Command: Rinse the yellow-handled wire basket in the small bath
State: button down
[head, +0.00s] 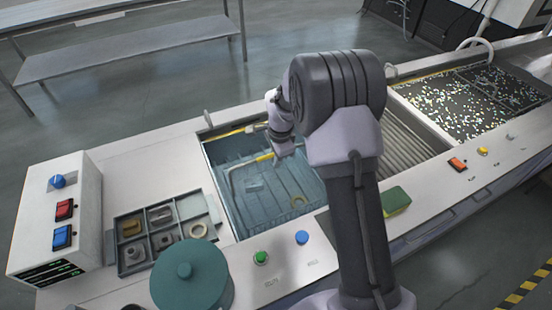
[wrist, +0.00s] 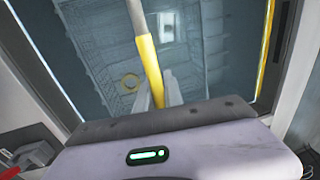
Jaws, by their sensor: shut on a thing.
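My gripper (head: 281,152) is shut on the yellow-handled wire basket's yellow grip (wrist: 148,62), and it is over the left bath (head: 229,217). The handle's pale bar runs from the grip down to the left in the head view. The wire basket (wrist: 85,48) shows as a faint mesh in the blue-grey water of this bath. A yellowish ring (head: 300,200) and a small pale block (head: 255,187) show inside the basket's outline. In the wrist view the two fingertips (wrist: 158,95) close around the lower end of the grip. How deep the basket sits is hard to tell.
A second yellow bar (head: 235,132) lies along the left bath's back edge. A ribbed section (head: 408,140) separates it from a speckled bath (head: 470,95) at right. A parts tray (head: 135,268), a teal lidded pot (head: 190,278) and a control box (head: 58,215) stand left.

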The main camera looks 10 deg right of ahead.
jog(key=shift+r, duration=0.1)
dwell(0.4)
notch_tip(320, 180, up, 20)
jog(key=p, duration=1.3)
jog(key=shift+r, duration=0.15)
dwell(5.2)
